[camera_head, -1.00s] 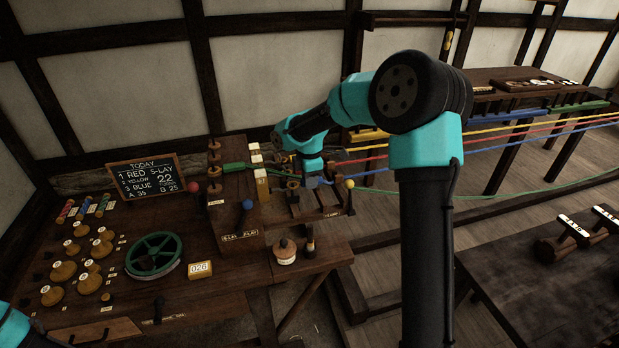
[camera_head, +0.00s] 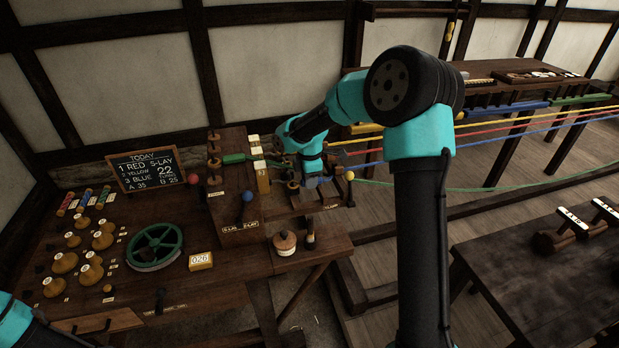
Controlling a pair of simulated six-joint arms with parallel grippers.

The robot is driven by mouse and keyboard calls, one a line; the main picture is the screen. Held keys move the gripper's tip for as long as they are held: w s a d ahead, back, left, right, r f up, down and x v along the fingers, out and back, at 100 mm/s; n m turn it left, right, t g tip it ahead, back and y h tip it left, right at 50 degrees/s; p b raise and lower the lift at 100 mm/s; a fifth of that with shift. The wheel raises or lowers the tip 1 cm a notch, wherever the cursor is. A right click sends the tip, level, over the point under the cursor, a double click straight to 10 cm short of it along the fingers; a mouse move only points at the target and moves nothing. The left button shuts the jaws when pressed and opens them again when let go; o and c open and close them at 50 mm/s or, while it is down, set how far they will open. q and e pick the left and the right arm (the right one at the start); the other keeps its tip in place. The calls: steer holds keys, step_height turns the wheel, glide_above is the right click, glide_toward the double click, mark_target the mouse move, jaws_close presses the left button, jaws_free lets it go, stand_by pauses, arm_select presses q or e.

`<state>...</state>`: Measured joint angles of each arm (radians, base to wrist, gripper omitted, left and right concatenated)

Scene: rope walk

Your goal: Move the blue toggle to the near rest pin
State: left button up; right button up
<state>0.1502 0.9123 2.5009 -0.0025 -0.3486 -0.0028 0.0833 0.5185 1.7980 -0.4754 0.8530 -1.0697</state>
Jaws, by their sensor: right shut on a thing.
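My right gripper (camera_head: 311,178) is at the right end of the bench, low over the hook block, its jaws small and partly hidden by its own wrist. It is shut on a small blue piece (camera_head: 312,182), which looks like the blue toggle. The blue rope (camera_head: 480,143) runs from near the jaws to the right. Small wooden pins (camera_head: 292,188) stand just left of the jaws; which one is the near rest pin I cannot tell. My left arm shows only at the lower left corner, its gripper out of view.
A yellow ball knob (camera_head: 349,175) stands right of the jaws. Red and yellow (camera_head: 490,123) ropes stretch right beside the blue one. A green wheel (camera_head: 154,247) lies on the left bench.

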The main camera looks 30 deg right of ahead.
steer(key=shift+f, duration=0.1)
stand_by(0.5)
steer(key=o, duration=0.9)
steer(key=shift+r, duration=4)
steer(key=shift+s, duration=0.1)
